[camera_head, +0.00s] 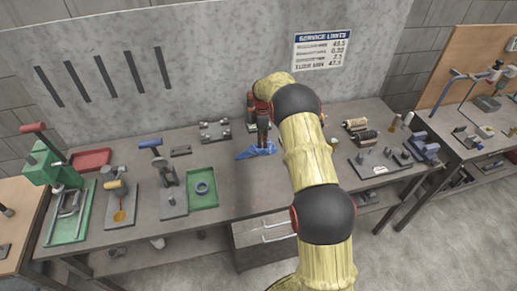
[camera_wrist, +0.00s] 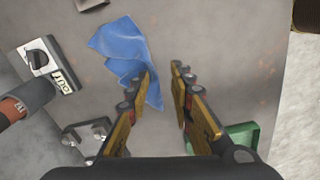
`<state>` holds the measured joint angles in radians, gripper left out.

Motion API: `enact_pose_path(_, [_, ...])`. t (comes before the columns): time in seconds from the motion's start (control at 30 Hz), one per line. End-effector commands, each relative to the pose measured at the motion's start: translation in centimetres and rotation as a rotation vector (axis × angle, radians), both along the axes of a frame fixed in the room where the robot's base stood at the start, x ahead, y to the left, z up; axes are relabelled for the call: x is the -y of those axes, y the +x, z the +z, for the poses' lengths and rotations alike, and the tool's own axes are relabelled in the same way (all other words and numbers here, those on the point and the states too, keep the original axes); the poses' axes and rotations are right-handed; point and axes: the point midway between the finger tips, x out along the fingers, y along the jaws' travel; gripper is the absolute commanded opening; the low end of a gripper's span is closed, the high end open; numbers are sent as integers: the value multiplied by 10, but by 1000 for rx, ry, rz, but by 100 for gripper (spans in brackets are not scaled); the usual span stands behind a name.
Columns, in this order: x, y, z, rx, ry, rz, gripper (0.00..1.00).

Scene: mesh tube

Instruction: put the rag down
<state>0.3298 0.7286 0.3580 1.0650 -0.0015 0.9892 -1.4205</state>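The blue rag (camera_head: 257,151) lies crumpled on the grey workbench top (camera_head: 240,175). In the wrist view the rag (camera_wrist: 118,42) spreads from the upper left down behind my left-hand finger, and a strip of it shows between the fingers. My gripper (camera_head: 263,146) points down over the rag in the head view and hides part of it. In the wrist view my gripper (camera_wrist: 162,73) is open, its two fingertips apart with nothing held between them. I cannot tell whether the left-hand fingertip touches the rag.
A green tray (camera_head: 203,205) with a ring in it sits to the left. A metal fixture (camera_head: 215,130) stands behind left. In the wrist view a switch box (camera_wrist: 42,60) is at the left. Bench surface right of the rag is clear in the wrist view.

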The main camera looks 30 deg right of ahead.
Motion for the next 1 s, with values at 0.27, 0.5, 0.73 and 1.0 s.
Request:
enact_pose_path(0.27, [10, 19, -25, -3, 1, 0, 5])
enact_pose_path(0.5, [10, 19, -43, -1, 0, 0, 0])
enact_pose_path(0.73, [10, 19, -44, 0, 0, 0, 0])
enact_pose_path(1.0, [10, 19, -54, -1, 0, 0, 0])
